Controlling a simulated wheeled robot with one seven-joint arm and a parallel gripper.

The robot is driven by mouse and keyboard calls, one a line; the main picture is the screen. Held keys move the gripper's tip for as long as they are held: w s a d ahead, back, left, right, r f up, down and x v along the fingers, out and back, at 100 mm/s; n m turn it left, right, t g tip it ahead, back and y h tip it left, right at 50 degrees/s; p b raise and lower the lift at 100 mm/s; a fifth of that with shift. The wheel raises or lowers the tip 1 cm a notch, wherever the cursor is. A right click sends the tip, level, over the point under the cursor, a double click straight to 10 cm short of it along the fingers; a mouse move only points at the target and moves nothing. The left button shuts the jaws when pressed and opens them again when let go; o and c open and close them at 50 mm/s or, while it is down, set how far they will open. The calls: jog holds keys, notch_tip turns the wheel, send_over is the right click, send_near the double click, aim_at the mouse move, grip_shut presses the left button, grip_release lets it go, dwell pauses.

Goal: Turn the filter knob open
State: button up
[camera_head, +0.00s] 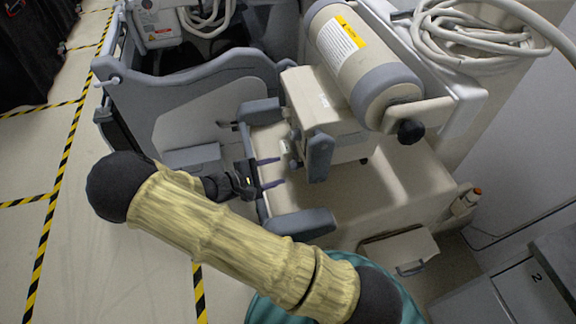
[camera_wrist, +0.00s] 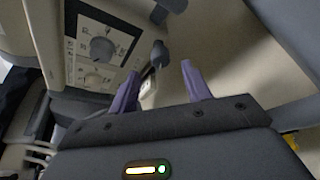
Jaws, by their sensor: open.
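A control panel (camera_wrist: 84,62) at upper left in the wrist view carries a large round grey knob (camera_wrist: 102,50) and a smaller dial (camera_wrist: 94,79). I cannot read its labels or tell which knob is the filter knob. In the head view the panel's face is seen edge-on and mostly hidden, on the left side of the beige box (camera_head: 310,97). My gripper (camera_head: 276,172) is open and empty, its purple fingers apart, pointing at the lower part of that box. In the wrist view the fingers (camera_wrist: 160,70) are right of the knobs and touch neither.
A dark grey lever-like part (camera_wrist: 159,54) stands ahead between my fingers. Grey armrest-like pads (camera_head: 300,224) flank the cart top. Its right part (camera_head: 400,195) is clear.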

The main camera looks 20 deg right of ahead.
aim_at(290, 168)
jog(key=x, duration=0.4)
jog(key=shift+d, duration=0.4)
jog(key=shift+w+d+f, duration=0.15)
jog(key=shift+d, duration=0.05)
jog(key=shift+a, duration=0.1)
jog(key=c, duration=1)
